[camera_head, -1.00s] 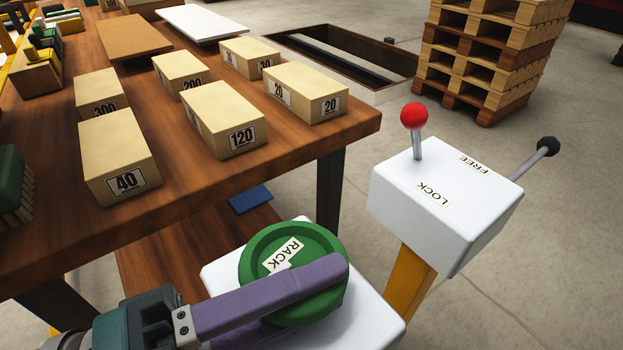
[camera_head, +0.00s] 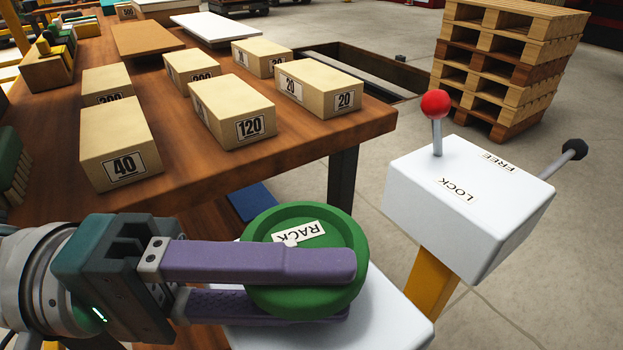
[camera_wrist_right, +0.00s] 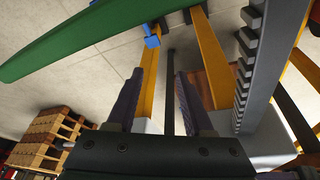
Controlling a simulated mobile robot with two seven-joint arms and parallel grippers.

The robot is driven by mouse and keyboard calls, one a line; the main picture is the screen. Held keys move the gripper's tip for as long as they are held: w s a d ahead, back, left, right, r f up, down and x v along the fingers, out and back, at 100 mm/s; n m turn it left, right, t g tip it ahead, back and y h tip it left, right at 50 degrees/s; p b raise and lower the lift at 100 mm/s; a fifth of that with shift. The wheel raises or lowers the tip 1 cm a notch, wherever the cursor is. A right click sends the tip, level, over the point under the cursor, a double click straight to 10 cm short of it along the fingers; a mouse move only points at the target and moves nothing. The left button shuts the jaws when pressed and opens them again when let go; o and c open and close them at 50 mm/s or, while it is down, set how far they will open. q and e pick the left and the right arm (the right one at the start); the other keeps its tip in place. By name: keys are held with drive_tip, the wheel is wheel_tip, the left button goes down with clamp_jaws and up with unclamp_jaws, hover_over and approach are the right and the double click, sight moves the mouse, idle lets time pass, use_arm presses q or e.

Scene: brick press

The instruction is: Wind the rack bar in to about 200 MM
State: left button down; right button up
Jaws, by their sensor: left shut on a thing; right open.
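The green RACK wheel (camera_head: 330,240) sits on a white housing (camera_head: 385,318) in the head view. My left gripper (camera_head: 345,290) is shut on the wheel, with one purple finger on each side of it. The wheel's label reads RACK and lies slightly tilted. A toothed grey rack bar (camera_wrist_right: 250,65) shows at the right of the right wrist view. My right gripper (camera_wrist_right: 155,85) is open and empty, beside the bar and apart from it. No millimetre scale can be read in these views.
A white box (camera_head: 465,205) marked LOCK and FREE carries a red-knobbed lever (camera_head: 437,120) at the LOCK side. A wooden table (camera_head: 190,180) holds several numbered blocks. Stacked pallets (camera_head: 505,70) stand behind. A green curved part (camera_wrist_right: 90,35) crosses the right wrist view.

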use_arm(q)
drive_tip(key=c, duration=0.8)
unclamp_jaws()
drive_tip(key=shift+o, duration=0.2)
drive_tip(key=shift+a, duration=0.1)
drive_tip(key=a, duration=0.9)
drive_tip(key=shift+s+a, duration=0.2)
drive_tip(key=shift+a, duration=0.2)
